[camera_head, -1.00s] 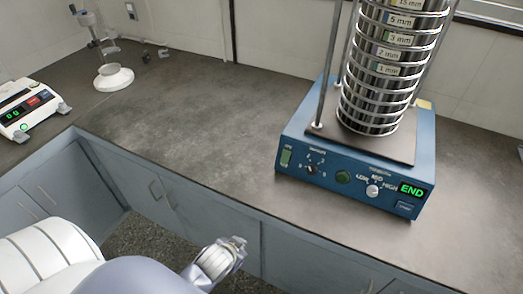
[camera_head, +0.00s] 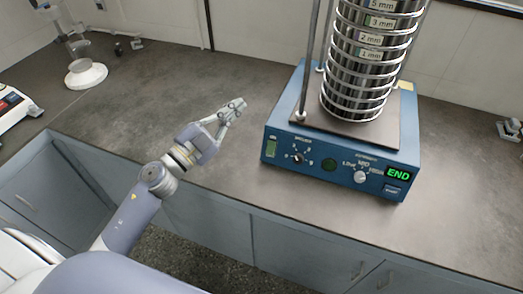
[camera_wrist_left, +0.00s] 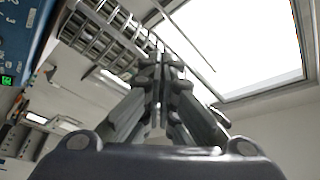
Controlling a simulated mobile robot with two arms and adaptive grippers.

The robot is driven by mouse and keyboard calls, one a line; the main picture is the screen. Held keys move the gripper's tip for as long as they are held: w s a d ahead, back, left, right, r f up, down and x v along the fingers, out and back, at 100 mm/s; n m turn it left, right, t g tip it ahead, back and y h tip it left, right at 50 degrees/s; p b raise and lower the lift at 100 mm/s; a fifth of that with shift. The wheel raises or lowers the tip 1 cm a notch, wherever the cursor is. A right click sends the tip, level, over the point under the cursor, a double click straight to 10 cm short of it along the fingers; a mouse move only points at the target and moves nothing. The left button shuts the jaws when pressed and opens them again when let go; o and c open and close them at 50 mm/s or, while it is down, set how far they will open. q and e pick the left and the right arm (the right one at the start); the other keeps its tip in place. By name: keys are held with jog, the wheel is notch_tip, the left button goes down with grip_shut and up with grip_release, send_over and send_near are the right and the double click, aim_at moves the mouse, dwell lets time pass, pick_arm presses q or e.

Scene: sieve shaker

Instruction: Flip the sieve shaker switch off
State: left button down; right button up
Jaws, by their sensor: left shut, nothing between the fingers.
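The blue sieve shaker (camera_head: 330,170) stands on the dark counter with a stack of metal sieves (camera_head: 362,70) on its plate. In the left wrist view, my left gripper (camera_wrist_left: 160,72) shows closed fingers, with the sieves (camera_wrist_left: 100,40) and a blue panel edge (camera_wrist_left: 22,30) at the left. My right gripper is not in view.
A white-based stand (camera_head: 86,74) is at the back left, and a white device (camera_head: 14,108) is at the left edge. A small metal item (camera_head: 510,130) lies at the right. The counter between the stand and the shaker is mostly clear.

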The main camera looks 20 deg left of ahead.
aim_at(271, 148)
pick_arm(q)
jog(key=s+a+f+m+g+h, duration=0.1)
jog(key=s+f+m+g+h, duration=0.1)
jog(key=f+m+g, duration=0.6)
notch_tip(271, 148, down, 3)
jog(key=s+g, duration=0.1)
jog(key=g, duration=0.2)
jog(key=shift+s+a+m+g, duration=0.2)
jog(key=shift+s+m+g, duration=0.1)
jog(key=shift+g, duration=0.1)
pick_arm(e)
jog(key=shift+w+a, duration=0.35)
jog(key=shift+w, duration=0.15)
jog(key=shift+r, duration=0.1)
pick_arm(q)
jog(key=shift+w+a+f+p+x, duration=0.15)
jog(key=shift+w+a+p+x, duration=0.2)
jog(key=shift+x, duration=1.85)
jog(key=shift+w+a+f+p+x, duration=0.2)
jog(key=shift+p+x, duration=0.25)
jog(key=shift+x, duration=1.7)
jog(key=shift+w+a+f+p+x, duration=0.1)
jog(key=shift+w+a+p+x, duration=0.25)
jog(key=shift+x, duration=1.85)
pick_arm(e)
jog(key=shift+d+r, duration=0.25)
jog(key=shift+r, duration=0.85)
